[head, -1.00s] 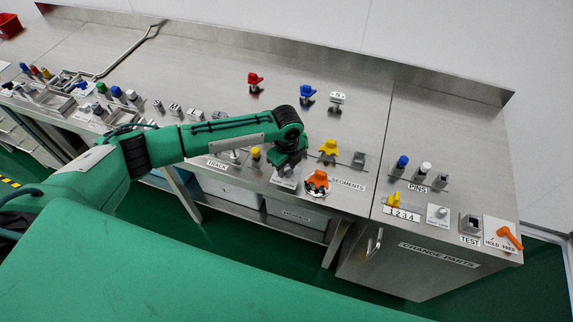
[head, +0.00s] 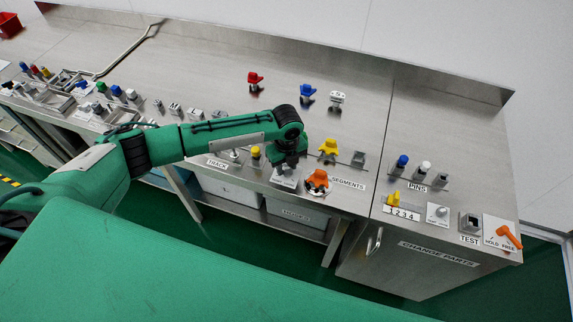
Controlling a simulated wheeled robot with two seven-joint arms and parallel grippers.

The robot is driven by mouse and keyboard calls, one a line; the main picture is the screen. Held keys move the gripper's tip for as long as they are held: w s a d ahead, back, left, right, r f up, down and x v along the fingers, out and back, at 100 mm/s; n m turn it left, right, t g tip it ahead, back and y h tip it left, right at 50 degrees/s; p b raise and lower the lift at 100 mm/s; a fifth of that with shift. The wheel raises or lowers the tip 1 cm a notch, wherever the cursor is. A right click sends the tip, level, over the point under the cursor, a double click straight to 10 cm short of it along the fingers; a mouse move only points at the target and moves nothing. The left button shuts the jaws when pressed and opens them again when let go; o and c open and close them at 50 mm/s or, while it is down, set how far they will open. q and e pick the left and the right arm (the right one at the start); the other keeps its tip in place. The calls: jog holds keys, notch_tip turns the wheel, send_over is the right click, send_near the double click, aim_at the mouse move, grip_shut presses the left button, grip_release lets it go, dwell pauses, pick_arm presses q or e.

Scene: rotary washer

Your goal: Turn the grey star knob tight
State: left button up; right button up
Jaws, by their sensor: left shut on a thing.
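My left gripper (head: 285,168) points down over a small white plate (head: 284,183) at the front of the steel bench, left of the SEGMENTS label. It is shut on the grey star knob at that plate. The fingers and my wrist hide nearly all of the knob, so its shape and angle cannot be made out. My right gripper is not in view.
An orange piece (head: 317,180) on a round base stands close to the right of my left gripper. A yellow piece (head: 328,147) is behind it, and a yellow-topped pin (head: 256,154) is to the left. Red (head: 255,79) and blue (head: 307,92) pieces stand farther back.

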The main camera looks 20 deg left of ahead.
aim_at(287, 168)
pick_arm(q)
jog(key=o, duration=1)
jog(key=shift+c, duration=0.2)
jog(key=shift+r, duration=0.1)
jog(key=shift+r, duration=0.3)
notch_tip(287, 168, up, 13)
jog(key=b, duration=0.3)
jog(key=shift+b, duration=0.3)
